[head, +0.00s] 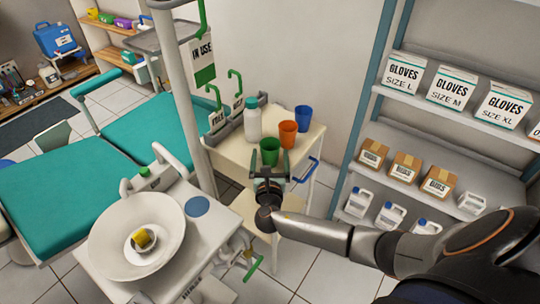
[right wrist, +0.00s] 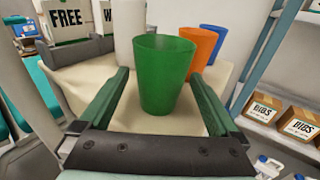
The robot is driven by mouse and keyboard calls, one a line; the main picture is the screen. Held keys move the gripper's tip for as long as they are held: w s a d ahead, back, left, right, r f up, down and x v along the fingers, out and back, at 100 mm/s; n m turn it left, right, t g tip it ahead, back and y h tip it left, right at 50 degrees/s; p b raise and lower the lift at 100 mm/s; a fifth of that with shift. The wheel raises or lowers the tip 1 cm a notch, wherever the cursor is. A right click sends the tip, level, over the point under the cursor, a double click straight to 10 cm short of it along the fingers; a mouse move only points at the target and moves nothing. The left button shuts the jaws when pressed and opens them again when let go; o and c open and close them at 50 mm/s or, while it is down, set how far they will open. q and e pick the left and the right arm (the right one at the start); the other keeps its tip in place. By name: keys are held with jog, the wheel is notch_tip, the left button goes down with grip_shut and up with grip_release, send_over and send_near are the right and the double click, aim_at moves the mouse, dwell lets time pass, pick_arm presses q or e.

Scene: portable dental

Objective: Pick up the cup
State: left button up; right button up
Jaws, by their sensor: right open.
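A green cup (head: 269,151) stands upright near the front edge of a small cream side table (head: 230,150). An orange cup (head: 288,133) and a blue cup (head: 303,118) stand behind it to the right. My right gripper (head: 268,172) is open at the table's front edge, just in front of the green cup. In the right wrist view the green cup (right wrist: 163,75) stands between and slightly beyond the two open fingers, with a gap on each side. The orange cup (right wrist: 203,49) and blue cup (right wrist: 211,40) show behind it. My left gripper is not in view.
A white bottle (head: 253,120) stands on the table left of the cups. A blue handle (head: 306,170) juts from the table's right side. A shelf with glove boxes (head: 451,85) is at right. A basin (head: 137,235) and teal chair (head: 70,180) are at left.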

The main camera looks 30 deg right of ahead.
aim_at(270, 154)
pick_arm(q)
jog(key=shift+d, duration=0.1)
pick_arm(e)
jog(key=shift+w+d, duration=0.1)
jog(key=shift+w, duration=0.05)
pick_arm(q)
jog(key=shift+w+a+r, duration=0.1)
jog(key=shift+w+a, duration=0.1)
pick_arm(e)
jog(key=c, duration=1.4)
jog(key=shift+r, duration=0.15)
